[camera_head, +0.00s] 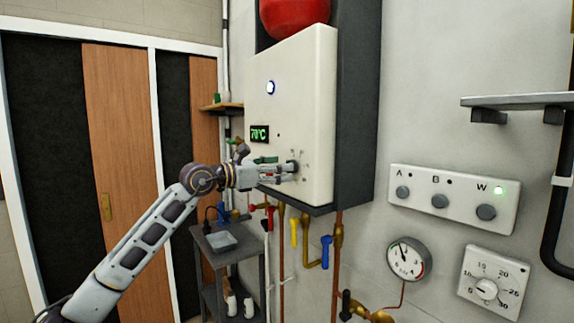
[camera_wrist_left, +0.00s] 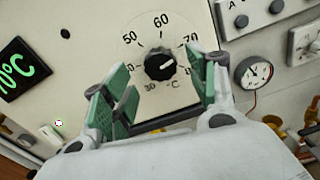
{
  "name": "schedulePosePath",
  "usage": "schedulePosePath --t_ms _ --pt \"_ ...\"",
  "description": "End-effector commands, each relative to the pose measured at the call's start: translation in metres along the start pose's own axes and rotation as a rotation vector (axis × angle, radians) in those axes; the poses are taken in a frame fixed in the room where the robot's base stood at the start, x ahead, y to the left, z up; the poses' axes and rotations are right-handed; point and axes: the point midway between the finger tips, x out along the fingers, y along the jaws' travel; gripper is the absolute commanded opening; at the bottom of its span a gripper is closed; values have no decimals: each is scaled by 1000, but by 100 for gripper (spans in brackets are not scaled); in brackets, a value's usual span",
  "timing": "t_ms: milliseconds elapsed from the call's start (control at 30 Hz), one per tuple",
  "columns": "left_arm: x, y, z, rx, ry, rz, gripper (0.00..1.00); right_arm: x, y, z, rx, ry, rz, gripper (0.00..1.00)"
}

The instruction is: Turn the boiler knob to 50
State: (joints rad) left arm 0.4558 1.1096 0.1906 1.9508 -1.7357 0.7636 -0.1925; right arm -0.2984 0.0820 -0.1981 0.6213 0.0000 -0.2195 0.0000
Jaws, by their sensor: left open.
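The boiler (camera_head: 305,100) is a white box on the wall. Its black knob (camera_wrist_left: 160,66) sits on a round dial with 50 at upper left, 60 at the top and 70 at upper right. The knob's white mark points right and slightly up, towards the 70 side. The green boiler display (camera_head: 259,133) reads 70°C; it is partly cut off in the wrist view (camera_wrist_left: 20,68). My left gripper (camera_wrist_left: 157,82) is open, its green-padded fingers on either side of the knob with gaps visible. In the head view the gripper (camera_head: 280,171) largely hides the dial. My right gripper is not in view.
Pipes with a yellow valve handle (camera_head: 294,232) and a blue one (camera_head: 326,252) hang below the boiler. A button panel (camera_head: 453,200), a gauge (camera_head: 409,259) and a thermostat (camera_head: 493,283) are on the wall to the right.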

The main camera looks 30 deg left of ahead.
Motion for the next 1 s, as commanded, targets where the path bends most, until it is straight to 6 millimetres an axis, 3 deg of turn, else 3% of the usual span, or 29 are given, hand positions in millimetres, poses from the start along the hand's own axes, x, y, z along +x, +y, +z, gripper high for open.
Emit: schedulePosePath --t_ms 433,867,1000 --pt "29 0 2 0 0 0 59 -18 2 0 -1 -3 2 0" --pt "34 0 0 1 0 0 59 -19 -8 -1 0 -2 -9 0" --pt "34 0 0 1 0 0 44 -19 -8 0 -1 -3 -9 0"
